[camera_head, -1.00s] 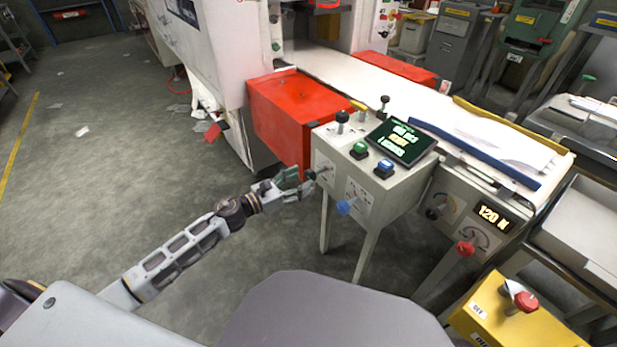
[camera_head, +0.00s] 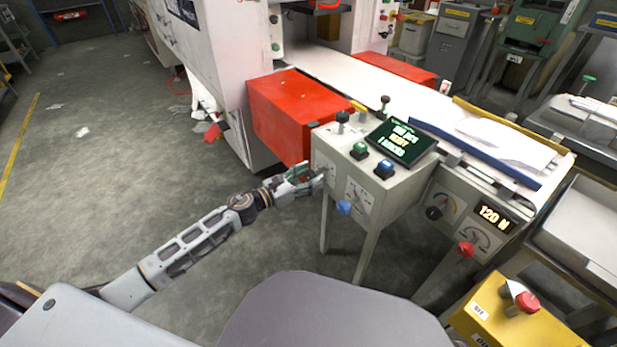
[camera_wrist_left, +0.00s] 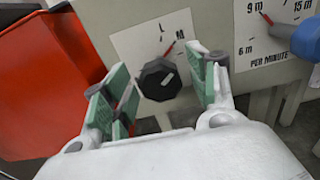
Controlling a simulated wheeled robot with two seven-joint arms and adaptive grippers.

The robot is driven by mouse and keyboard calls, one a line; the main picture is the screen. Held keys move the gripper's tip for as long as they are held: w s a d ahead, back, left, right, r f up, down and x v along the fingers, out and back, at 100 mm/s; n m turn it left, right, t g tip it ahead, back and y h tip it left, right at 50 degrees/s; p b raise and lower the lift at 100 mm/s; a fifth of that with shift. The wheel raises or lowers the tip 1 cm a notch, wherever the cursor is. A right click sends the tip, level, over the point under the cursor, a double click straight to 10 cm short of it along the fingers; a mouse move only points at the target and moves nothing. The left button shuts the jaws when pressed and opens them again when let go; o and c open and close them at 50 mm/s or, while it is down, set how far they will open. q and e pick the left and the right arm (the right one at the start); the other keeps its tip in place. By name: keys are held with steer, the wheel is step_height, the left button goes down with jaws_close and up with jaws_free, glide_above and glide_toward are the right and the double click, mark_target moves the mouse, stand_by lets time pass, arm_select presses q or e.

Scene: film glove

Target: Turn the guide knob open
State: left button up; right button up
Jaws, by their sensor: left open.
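The black guide knob (camera_wrist_left: 160,80) is on the grey control box's side panel, over a white dial plate (camera_wrist_left: 150,38) with L and M marks and a red pointer. A pale line on the knob slants up to the right. My left gripper (camera_wrist_left: 160,92) is open in the left wrist view, with one green-padded finger on each side of the knob; whether they touch it I cannot tell. In the head view my left gripper (camera_head: 310,178) is at the box's left face and hides most of the knob. My right gripper is not in view.
A blue knob (camera_head: 344,208) on a per-minute dial is to the right on the same control box (camera_head: 385,200). A red box (camera_head: 295,115) stands close behind my gripper. A yellow box with a red button (camera_head: 525,302) is at lower right. Open floor lies left.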

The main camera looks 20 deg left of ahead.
arm_select(q)
steer(key=shift+c, duration=0.3)
steer(key=c, duration=1)
